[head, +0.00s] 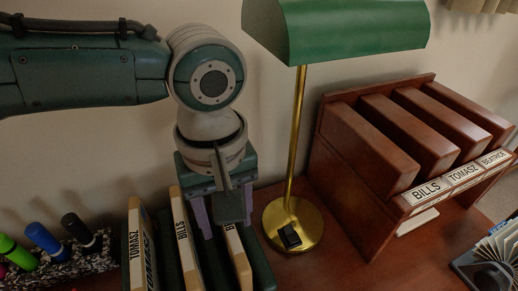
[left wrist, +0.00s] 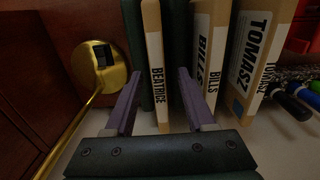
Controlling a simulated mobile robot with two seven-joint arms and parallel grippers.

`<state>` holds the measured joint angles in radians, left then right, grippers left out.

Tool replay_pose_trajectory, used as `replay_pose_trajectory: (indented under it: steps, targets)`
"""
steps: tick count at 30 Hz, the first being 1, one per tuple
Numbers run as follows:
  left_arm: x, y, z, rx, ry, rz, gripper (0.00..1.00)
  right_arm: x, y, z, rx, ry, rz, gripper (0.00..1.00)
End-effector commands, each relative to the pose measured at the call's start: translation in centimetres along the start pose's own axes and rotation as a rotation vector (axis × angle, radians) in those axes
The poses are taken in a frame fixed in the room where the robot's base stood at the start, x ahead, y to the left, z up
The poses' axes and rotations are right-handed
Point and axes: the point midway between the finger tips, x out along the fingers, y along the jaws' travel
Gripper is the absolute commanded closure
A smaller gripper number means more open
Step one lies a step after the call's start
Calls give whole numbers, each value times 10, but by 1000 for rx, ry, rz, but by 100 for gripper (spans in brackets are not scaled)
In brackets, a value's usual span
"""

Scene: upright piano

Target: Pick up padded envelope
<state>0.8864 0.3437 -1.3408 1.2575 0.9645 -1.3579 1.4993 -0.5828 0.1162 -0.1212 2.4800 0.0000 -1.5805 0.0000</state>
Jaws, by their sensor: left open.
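Three upright tan padded envelopes with white labels stand in a dark green holder (head: 262,274). They read TOMASZ (head: 138,245), BILLS (head: 184,240) and BEATRICE (left wrist: 156,60). In the head view the BEATRICE one (head: 237,262) is mostly hidden under my left gripper (head: 222,222). That gripper points down and is open. In the left wrist view its purple fingers (left wrist: 160,76) sit on either side of the BEATRICE envelope, with gaps showing. The BILLS envelope (left wrist: 207,50) is just right of the right finger there. My right gripper is out of view.
A brass lamp (head: 297,150) with a green shade (head: 335,30) stands close right of the gripper. A wooden rack (head: 345,200) with slots labelled BILLS, TOMASZ and BEATRICE is farther right. Markers (head: 42,238) in a speckled holder (head: 75,262) are at left. A card file (head: 490,262) sits at lower right.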

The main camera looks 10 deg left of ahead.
Motion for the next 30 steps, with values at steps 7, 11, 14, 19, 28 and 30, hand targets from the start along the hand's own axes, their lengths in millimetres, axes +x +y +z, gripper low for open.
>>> replay_pose_trajectory:
  steps: [7,11,14,19,28,30]
  targets:
    - [0,0,0,0,0,1,51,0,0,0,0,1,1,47]
    - [0,0,0,0,0,1,65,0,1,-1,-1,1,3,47]
    - [0,0,0,0,0,1,76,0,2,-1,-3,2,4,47]
    - [0,0,0,0,0,1,96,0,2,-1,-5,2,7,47]
    - [0,0,0,0,0,1,100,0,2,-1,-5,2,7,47]
    - [0,0,0,0,0,1,100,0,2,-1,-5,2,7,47]
